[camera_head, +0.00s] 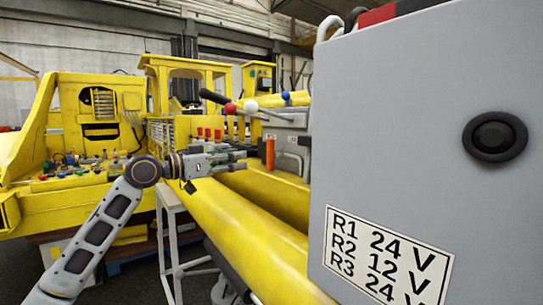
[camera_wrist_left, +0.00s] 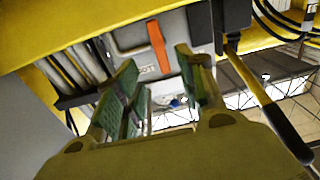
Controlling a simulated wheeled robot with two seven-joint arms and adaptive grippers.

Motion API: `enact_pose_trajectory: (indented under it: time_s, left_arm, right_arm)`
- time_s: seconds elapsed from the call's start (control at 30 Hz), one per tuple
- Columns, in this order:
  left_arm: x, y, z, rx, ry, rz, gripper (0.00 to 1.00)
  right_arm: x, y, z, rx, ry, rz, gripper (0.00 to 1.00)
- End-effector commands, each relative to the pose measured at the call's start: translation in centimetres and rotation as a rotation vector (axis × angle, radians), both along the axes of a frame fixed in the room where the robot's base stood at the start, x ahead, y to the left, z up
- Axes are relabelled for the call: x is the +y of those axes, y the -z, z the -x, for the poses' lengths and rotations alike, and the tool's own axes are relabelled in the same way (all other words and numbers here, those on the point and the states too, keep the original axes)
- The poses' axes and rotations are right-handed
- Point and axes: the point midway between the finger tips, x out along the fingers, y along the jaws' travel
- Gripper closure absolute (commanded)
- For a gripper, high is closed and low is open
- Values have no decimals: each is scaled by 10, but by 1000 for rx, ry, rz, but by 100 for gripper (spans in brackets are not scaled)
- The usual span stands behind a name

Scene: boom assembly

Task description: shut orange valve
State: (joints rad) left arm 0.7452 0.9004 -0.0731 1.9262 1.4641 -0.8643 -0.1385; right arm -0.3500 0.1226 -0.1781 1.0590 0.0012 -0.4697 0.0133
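The orange valve handle (camera_head: 270,153) stands upright on a grey block in the head view, on the yellow machine right of the middle. My left gripper (camera_head: 240,161) is just left of it, pointing right toward it. In the left wrist view the orange handle (camera_wrist_left: 158,46) shows ahead of the fingertips, tilted, on a grey plate. My left gripper (camera_wrist_left: 158,72) is open there, with green-padded fingers apart and nothing between them. The handle looks beyond the fingertips, not touched. My right gripper is not in view.
A large grey cabinet (camera_head: 420,120) fills the right side. Levers with red (camera_head: 230,108) and white (camera_head: 251,106) knobs rise above the valve block. A thick yellow boom (camera_head: 235,235) runs below my left arm. A grey stand (camera_head: 175,240) is beneath it.

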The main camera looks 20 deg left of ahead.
Motion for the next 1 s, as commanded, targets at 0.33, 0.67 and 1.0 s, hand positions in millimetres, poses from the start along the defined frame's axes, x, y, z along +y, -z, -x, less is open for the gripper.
enact_pose_trajectory:
  time_s: [0.33, 0.67, 1.0]
  left_arm:
    - [-20, -2, -25, -1, 1, 1, 61]
    - [-44, -2, -55, -1, 1, 1, 61]
    - [-69, -2, -86, -1, 1, 0, 61]
  right_arm:
    - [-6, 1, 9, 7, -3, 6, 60]
    - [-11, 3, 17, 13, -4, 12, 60]
    - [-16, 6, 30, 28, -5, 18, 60]
